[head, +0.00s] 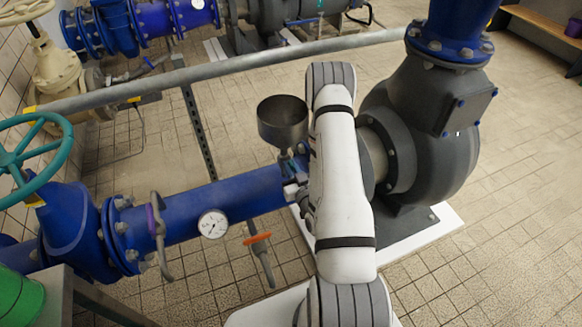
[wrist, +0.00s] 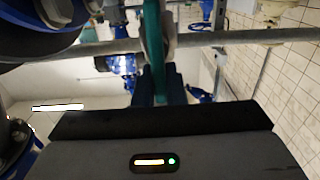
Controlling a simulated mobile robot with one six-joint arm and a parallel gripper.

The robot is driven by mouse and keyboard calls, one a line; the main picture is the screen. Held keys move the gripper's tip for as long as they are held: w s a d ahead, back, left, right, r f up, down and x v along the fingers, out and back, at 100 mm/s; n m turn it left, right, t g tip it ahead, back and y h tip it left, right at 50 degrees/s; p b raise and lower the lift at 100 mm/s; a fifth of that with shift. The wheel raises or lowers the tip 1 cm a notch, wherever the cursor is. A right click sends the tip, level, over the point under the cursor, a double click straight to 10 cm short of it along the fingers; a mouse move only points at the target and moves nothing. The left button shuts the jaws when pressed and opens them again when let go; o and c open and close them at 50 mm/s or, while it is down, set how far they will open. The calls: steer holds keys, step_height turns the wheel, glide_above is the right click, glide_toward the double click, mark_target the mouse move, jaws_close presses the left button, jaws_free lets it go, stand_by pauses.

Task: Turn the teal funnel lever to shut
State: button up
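The grey funnel (head: 283,122) stands upright on the blue pipe (head: 225,205) in the head view, just left of my arm. My arm covers the spot beside the funnel's base, so no teal lever shows there. In the wrist view, my gripper (wrist: 160,92) shows as two dark fingers close together. A narrow upright teal bar (wrist: 153,50) runs down to between them. It looks like the lever, but I cannot tell whether the fingers touch it.
A purple lever (head: 156,222) and an orange-handled lever (head: 257,238) sit along the pipe, with a gauge (head: 213,224) between them. A teal handwheel (head: 62,152) is at the left. A grey rail (head: 230,67) crosses behind the funnel. The dark pump (head: 425,130) stands right of my arm.

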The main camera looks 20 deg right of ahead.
jaws_close()
steer(key=shift+d+f+m+b, duration=0.1)
steer(key=shift+m+b, duration=0.2)
steer(key=shift+m, duration=0.1)
steer(key=shift+d+f+m+b, duration=0.45)
steer(key=shift+m+b, duration=1.05)
steer(key=shift+m, duration=1.4)
steer(key=shift+d+f+m+b, duration=0.4)
steer(key=shift+m+b, duration=1.1)
steer(key=shift+m, duration=1.4)
steer(key=shift+d+f+m+b, duration=0.45)
steer(key=shift+m+b, duration=1.05)
steer(key=shift+m, duration=1.4)
